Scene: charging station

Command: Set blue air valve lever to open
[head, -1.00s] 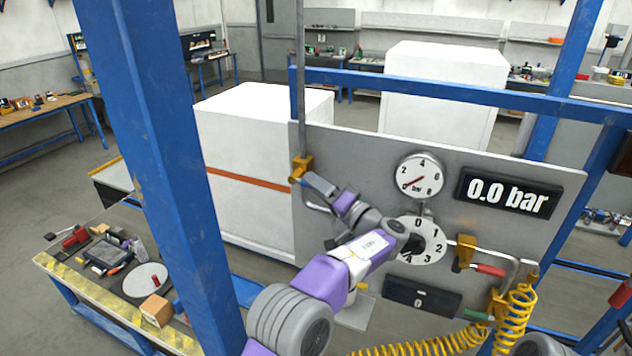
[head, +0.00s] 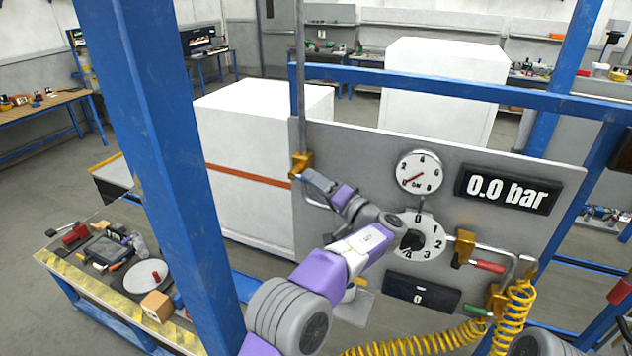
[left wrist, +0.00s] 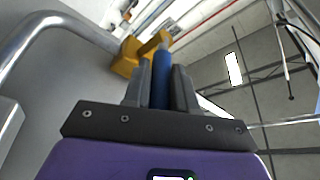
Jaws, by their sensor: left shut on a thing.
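The blue air valve lever (left wrist: 161,80) shows in the left wrist view, standing between the two dark fingers of my left gripper (left wrist: 162,88). The fingers are shut on it. The lever's far end meets the yellow valve body (left wrist: 136,53), which also shows in the head view (head: 301,164) at the panel's left edge. In the head view my left gripper (head: 316,181) is just below and right of that valve body. My right gripper is not in view.
The grey panel (head: 345,150) carries a pressure gauge (head: 419,172) with its needle near 0, a display (head: 508,190) reading 0.0 bar and a numbered dial (head: 432,232). A red-handled valve (head: 488,267) and yellow coiled hose (head: 515,305) are at right. A blue post (head: 165,150) stands at left.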

